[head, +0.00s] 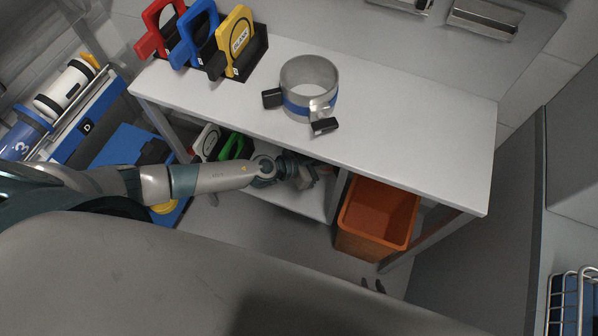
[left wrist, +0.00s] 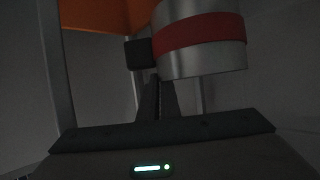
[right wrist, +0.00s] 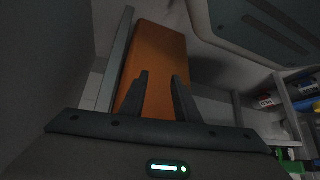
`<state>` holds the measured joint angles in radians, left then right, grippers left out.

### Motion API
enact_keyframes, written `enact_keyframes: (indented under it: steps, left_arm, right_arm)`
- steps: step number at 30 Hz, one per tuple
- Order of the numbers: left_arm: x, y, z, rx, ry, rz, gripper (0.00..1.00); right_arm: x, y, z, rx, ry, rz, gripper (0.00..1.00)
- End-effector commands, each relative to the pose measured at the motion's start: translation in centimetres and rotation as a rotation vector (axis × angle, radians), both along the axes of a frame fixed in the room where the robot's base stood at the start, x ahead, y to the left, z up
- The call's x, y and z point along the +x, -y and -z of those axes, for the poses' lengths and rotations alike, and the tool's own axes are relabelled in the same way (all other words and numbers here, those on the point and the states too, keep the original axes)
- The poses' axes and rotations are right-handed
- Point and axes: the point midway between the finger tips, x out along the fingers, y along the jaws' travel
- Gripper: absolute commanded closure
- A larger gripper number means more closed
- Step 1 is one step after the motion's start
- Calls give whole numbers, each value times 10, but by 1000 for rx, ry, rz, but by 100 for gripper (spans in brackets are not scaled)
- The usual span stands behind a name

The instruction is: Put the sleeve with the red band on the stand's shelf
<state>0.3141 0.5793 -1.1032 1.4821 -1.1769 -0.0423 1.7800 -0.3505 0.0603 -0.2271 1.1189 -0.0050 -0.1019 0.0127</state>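The sleeve with the red band (left wrist: 200,40) is a silver ring with a black grip block (left wrist: 138,53) at its left, in the left wrist view. My left gripper (left wrist: 157,82) has its fingers together at the sleeve's lower left edge and looks shut on it; the exact contact is dark. In the head view my left gripper (head: 303,172) reaches below the white stand's top (head: 400,140), by its lower shelf (head: 290,192); the sleeve is not clear there. My right gripper (head: 372,287) is open and empty; its parted fingers show in the right wrist view (right wrist: 160,85).
A sleeve with a blue band (head: 310,85) stands on the stand's top. Red, blue and yellow (head: 235,40) handled pieces sit in a black rack at its back left. An orange bin (head: 375,215) stands under the stand, right of the left gripper. A grey cabinet is at the right.

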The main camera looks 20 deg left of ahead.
Motion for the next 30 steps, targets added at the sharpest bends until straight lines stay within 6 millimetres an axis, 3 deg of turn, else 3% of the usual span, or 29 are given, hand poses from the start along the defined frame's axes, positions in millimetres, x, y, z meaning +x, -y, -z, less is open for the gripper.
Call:
enact_keyframes:
  steps: [11, 30]
  left_arm:
    - [-3, -5, 5, 0, 1, -1, 100]
    - [-28, -58, 43, -1, 2, -1, 100]
  right_arm:
    - [-3, 5, 7, -11, -31, 4, 71]
    - [-45, 55, 46, -110, -373, 43, 71]
